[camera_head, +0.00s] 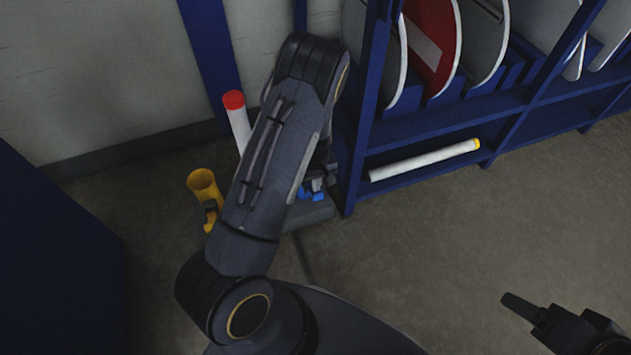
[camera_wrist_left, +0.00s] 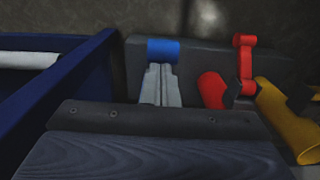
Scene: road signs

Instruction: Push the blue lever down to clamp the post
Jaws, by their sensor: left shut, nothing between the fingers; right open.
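The blue lever (camera_head: 311,193) shows low beside the shelf, partly behind my left arm. In the left wrist view its blue end (camera_wrist_left: 163,50) lies over a dark grey base (camera_wrist_left: 205,62), right at the tips of my left gripper (camera_wrist_left: 160,68). The gripper's fingers are shut with nothing between them; I cannot tell whether they touch the lever. A white post with a red top (camera_head: 236,108) stands left of my arm, its lower part hidden. My right gripper (camera_head: 524,308) is open and empty at the lower right, far from the lever.
A blue rack (camera_head: 430,115) with round signs stands on the right; a white tube with a yellow end (camera_head: 425,160) lies on its lower shelf. A yellow socket (camera_head: 204,182) stands left. The wrist view shows a red lever (camera_wrist_left: 245,62) and red cylinder (camera_wrist_left: 211,90).

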